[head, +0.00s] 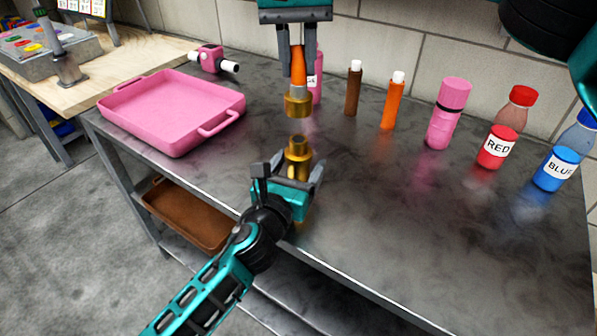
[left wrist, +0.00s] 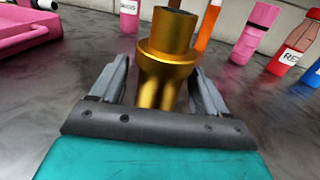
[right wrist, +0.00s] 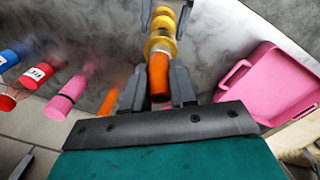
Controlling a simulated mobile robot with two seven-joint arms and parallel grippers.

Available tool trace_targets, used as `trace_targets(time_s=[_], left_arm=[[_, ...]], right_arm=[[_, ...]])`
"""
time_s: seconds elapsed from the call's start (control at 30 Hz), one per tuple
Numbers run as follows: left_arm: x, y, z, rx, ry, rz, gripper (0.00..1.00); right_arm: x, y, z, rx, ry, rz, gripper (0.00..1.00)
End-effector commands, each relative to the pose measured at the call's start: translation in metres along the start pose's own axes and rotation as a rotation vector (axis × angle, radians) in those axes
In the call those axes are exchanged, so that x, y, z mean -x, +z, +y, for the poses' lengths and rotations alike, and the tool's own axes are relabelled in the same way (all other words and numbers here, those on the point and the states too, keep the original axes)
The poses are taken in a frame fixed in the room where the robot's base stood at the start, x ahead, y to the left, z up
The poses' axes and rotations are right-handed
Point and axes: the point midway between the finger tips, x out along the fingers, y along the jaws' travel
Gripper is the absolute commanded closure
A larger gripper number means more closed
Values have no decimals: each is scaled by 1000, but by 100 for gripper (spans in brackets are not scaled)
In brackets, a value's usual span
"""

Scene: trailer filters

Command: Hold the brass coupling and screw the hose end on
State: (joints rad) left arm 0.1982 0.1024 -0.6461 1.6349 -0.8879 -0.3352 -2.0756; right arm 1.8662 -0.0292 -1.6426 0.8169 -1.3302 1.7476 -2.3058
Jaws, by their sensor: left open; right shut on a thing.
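The brass coupling (head: 298,150) stands upright on the table near its front edge; it also shows in the left wrist view (left wrist: 167,50). My left gripper (head: 290,174) is open, with its fingers on either side of the coupling. In the left wrist view there are gaps between the coupling and the fingers. The orange hose end (head: 299,66) with its brass nut (head: 298,104) hangs upright above the coupling, with a small gap between them. My right gripper (head: 300,74) is shut on the hose end, which also shows in the right wrist view (right wrist: 158,78).
A pink tray (head: 150,142) and a pink-and-white part (head: 212,60) lie on the left. Behind and to the right stand a brown bottle (head: 353,88), an orange bottle (head: 392,100), a pink bottle (head: 447,115), a red bottle (head: 498,145) and a blue bottle (head: 560,165). The front right is clear.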

Motion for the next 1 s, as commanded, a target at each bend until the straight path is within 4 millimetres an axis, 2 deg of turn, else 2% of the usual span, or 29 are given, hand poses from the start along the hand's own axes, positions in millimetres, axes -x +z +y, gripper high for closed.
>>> trace_targets(time_s=[0.2,0.53,1.0], left_arm=[[-17,0,0,0,1,0,25],[-18,0,0,1,0,0,25],[-18,0,0,0,0,1,69]], right_arm=[[0,0,0,0,0,0,100],[0,0,0,0,0,0,100],[0,0,0,0,0,0,100]])
